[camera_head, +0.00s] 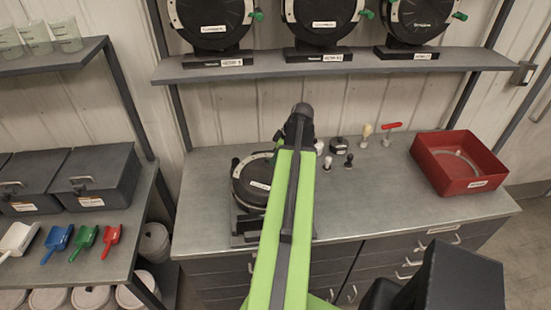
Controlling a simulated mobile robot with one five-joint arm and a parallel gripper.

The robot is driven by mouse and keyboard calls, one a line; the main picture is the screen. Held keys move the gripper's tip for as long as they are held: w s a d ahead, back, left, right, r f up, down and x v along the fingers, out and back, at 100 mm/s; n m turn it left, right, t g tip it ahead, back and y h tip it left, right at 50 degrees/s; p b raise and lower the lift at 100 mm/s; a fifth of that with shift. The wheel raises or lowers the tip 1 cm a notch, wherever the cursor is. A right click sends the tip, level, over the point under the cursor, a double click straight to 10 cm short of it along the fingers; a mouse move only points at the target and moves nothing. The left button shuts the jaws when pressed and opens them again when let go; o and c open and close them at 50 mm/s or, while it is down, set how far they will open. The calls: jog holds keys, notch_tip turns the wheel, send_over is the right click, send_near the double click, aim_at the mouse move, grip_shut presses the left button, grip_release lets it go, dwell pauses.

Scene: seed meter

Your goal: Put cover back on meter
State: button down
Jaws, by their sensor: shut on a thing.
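The seed meter (240,213) stands on the bench to the left of my arm, which hides its right side. The dark end of my arm reaches over the back of the bench. My gripper's fingers are hidden behind the arm, so what they hold does not show.
A red bin (480,185) holding a pale ring stands at the bench's right. Small knob-handled items and a red T-handled tool (391,127) stand right of my arm. Three meters line the shelf (290,70) above. Scoops and grey boxes are left. The bench front right is clear.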

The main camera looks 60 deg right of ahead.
jog(key=c, duration=1.3)
grip_release()
jog(key=shift+c, duration=0.3)
notch_tip(320, 180, up, 10)
jog(key=p, duration=0.9)
jog(key=shift+f, duration=0.25)
